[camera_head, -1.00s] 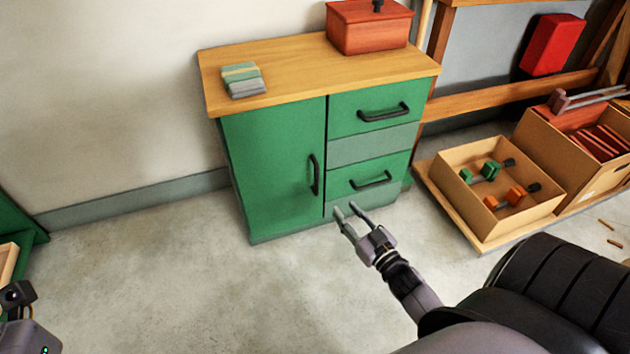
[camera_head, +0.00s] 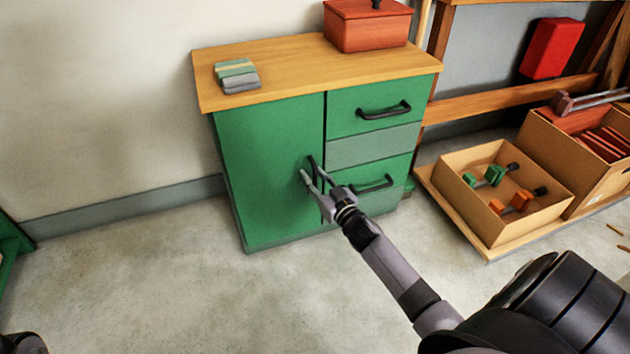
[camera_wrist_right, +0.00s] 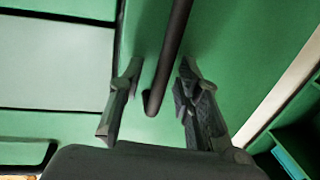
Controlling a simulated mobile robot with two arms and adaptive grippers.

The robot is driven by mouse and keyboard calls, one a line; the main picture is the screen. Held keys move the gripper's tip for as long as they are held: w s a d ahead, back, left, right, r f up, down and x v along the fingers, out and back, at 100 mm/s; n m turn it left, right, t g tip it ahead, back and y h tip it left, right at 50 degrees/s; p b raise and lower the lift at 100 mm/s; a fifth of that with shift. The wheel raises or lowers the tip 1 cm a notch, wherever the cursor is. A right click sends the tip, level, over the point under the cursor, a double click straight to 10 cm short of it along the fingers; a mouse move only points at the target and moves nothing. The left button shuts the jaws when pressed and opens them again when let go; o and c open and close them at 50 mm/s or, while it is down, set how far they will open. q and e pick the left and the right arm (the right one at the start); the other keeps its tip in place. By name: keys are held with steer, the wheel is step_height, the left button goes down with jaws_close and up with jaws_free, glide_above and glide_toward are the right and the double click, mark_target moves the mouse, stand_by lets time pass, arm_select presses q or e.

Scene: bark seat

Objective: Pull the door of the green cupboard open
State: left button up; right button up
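The green cupboard (camera_head: 230,130) stands against the wall under a wooden top. Its door (camera_head: 265,200) is on the left side and is closed, with a black vertical handle (camera_head: 312,168) near its right edge. My right gripper (camera_head: 312,176) is at that handle. In the right wrist view the handle (camera_wrist_right: 172,55) runs between the two open fingers (camera_wrist_right: 158,92), with gaps visible on both sides. Its lower end is near the fingertips. At the lower left corner of the head view a dark part of my left arm shows, but my left gripper does not.
Two drawers with black handles (camera_head: 384,111) are right of the door. A red box (camera_head: 368,28) and a stack of coloured blocks (camera_head: 237,76) sit on top. Cardboard boxes (camera_head: 480,215) stand on a low wooden platform at right. The floor (camera_head: 170,290) before the door is clear.

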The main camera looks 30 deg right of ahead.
jaws_close()
stand_by(0.3)
stand_by(0.6)
